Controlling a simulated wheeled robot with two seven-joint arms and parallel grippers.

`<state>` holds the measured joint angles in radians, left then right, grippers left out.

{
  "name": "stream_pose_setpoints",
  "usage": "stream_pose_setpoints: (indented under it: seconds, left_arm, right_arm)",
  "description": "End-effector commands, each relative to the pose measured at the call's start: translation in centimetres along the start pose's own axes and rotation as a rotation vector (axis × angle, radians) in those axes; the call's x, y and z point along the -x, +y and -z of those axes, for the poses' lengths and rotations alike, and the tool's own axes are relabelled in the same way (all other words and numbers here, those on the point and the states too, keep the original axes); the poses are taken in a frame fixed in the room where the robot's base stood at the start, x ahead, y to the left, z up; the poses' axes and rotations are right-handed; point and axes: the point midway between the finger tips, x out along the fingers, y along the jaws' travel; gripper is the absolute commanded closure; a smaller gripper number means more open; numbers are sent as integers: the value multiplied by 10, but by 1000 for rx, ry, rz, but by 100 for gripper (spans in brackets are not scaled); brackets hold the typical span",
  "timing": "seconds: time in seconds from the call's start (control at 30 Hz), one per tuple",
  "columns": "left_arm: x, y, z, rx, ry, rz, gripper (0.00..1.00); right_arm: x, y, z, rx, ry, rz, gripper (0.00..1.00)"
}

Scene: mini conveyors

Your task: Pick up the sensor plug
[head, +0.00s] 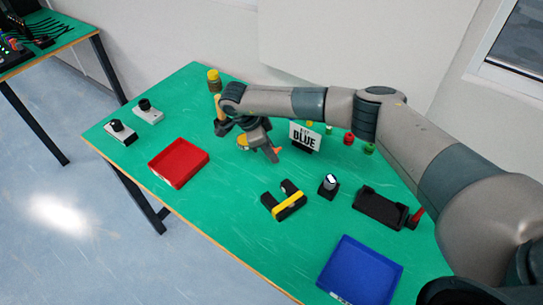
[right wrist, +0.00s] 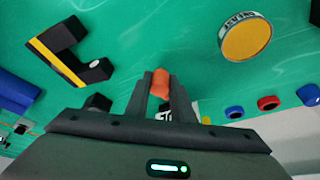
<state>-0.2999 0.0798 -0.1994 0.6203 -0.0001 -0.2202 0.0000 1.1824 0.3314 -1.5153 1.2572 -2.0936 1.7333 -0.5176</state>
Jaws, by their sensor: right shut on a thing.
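My right gripper (head: 273,154) is above the green table, left of the "BLUE" sign. The right wrist view shows its two fingers (right wrist: 163,82) shut on a small orange piece, which I take to be the sensor plug (right wrist: 161,84). The plug's orange end (head: 278,150) also shows at the fingertips in the head view. The rest of the plug is hidden between the fingers. I cannot tell how high it is above the table. My left gripper is not in view.
A red tray (head: 178,182) lies left and a blue tray (head: 345,297) at the near edge. A black and yellow bracket (head: 289,205), a black device (head: 329,186) and a black holder (head: 377,208) stand between. A round yellow-topped tin (right wrist: 246,40) lies near the gripper.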

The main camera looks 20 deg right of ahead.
Motion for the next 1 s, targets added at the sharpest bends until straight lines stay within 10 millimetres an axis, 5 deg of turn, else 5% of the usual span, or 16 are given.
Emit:
stream_pose_setpoints:
  seconds: [0.17,1.0]
  left_arm:
    - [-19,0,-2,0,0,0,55]
    - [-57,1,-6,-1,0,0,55]
  right_arm:
    - [21,1,10,0,-1,4,100]
    - [72,108,58,0,-1,1,100]
